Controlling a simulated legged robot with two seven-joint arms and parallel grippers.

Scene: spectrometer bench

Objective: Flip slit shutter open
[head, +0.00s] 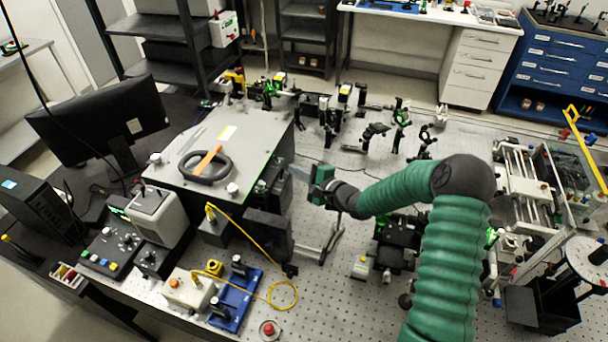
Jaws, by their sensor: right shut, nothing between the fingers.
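The spectrometer housing appears to be the large grey box (262,122) left of centre, with a black loop handle (207,168) and an orange strip on its lid. Small dark fittings (270,183) sit on its right side face. I cannot make out which of them is the slit shutter, or its position. My right gripper (298,173) is shut and empty. Its tip points left at that side face, close to the fittings; I cannot tell whether it touches. My left gripper is not in view.
Several optics mounts (326,118) stand behind my right arm. A black block (268,232) stands below the gripper, with a yellow cable (240,225) beside it. A grey instrument (157,215) and a blue-based unit (236,300) are at the front left. Bare perforated bench (325,285) shows at front centre.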

